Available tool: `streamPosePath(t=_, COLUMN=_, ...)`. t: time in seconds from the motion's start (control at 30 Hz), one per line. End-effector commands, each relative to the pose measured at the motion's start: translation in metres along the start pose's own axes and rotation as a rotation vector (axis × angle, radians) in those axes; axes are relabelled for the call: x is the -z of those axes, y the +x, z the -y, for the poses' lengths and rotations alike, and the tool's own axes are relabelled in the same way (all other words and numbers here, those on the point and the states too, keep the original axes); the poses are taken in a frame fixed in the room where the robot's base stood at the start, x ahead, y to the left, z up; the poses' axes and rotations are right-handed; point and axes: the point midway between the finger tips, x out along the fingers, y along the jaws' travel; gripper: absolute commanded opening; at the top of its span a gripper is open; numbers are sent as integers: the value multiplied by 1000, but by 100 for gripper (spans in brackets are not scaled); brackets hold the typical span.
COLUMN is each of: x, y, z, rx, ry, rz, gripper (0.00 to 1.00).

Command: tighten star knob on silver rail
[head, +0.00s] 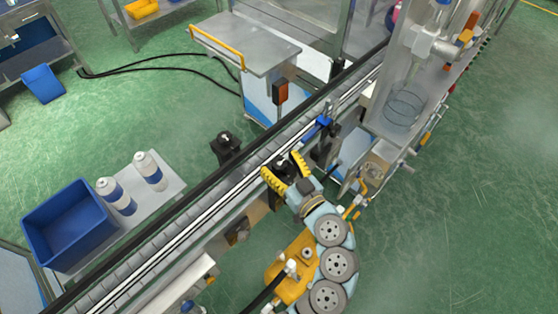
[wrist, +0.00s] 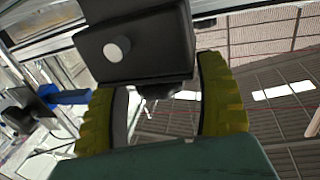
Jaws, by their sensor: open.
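My gripper (head: 281,164) is open, with its two yellow ribbed fingers at the near side of the conveyor. A dark knob-like part (head: 281,169) shows between the fingers in the head view, mostly hidden. In the wrist view my gripper (wrist: 157,76) has its fingers apart on either side below a black block (wrist: 135,48) with a round silver button. A small dark part (wrist: 166,90) under that block may be the star knob; its lobes cannot be made out. Contact with the fingers cannot be told. The silver rail (head: 215,205) runs along the conveyor.
A black bracket with a knob (head: 227,145) stands on the conveyor's far side. A blue clamp (head: 318,126) and a clear-walled machine (head: 405,85) lie just beyond my gripper. A blue bin (head: 68,222) and white-blue cans (head: 150,170) are at left.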

Motion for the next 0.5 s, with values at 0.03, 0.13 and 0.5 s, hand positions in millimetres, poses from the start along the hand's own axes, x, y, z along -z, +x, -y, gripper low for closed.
streamPosePath(t=0.03, x=0, y=2, z=0, rx=1, ry=0, rz=0, gripper=71)
streamPosePath(t=0.13, x=0, y=4, z=0, rx=0, ry=1, rz=0, gripper=71)
streamPosePath(t=0.5, x=0, y=4, z=0, rx=-1, ry=0, rz=-1, gripper=28)
